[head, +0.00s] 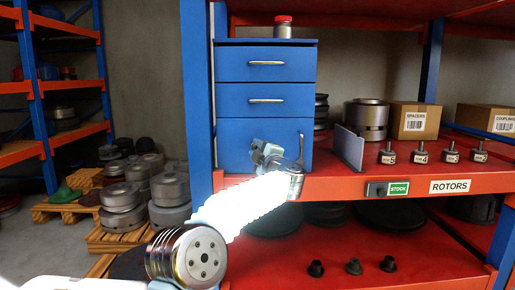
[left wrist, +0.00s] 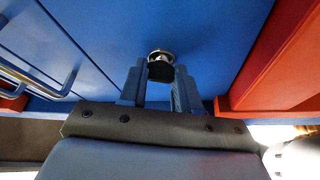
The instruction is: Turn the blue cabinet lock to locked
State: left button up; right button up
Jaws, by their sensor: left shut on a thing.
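The blue cabinet (head: 266,95) stands on the red shelf, with two drawers above a lower door. Its lock (left wrist: 160,54), a metal ring with a dark knob, shows on the blue face in the left wrist view. My left gripper (head: 260,150) is at the lower left of the door, and its arm hides part of it. In the left wrist view my left gripper (left wrist: 159,76) is shut on the lock knob, one finger on each side. The lock itself is hidden in the head view, and I cannot tell how far it is turned. My right gripper is not in view.
A red-lidded jar (head: 284,28) stands on the cabinet. A grey upright plate (head: 347,147), several small labelled parts and cardboard boxes (head: 413,121) are to its right. A blue shelf post (head: 198,90) is close on the left. The door's vertical handle (head: 301,146) is near my wrist.

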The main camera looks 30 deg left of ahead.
pick_arm(q)
jog(key=shift+r+n+g+h+p, duration=0.1)
jog(key=shift+n+g+h+p, duration=0.5)
jog(key=shift+n, duration=1.3)
jog(key=o, duration=1.1)
jog(key=shift+c, duration=0.2)
jog(key=b+v, duration=0.2)
jog(key=v, duration=1.1)
jog(key=shift+s+d+b, duration=0.25)
jog(key=shift+d+b, duration=0.05)
jog(key=shift+b, duration=0.1)
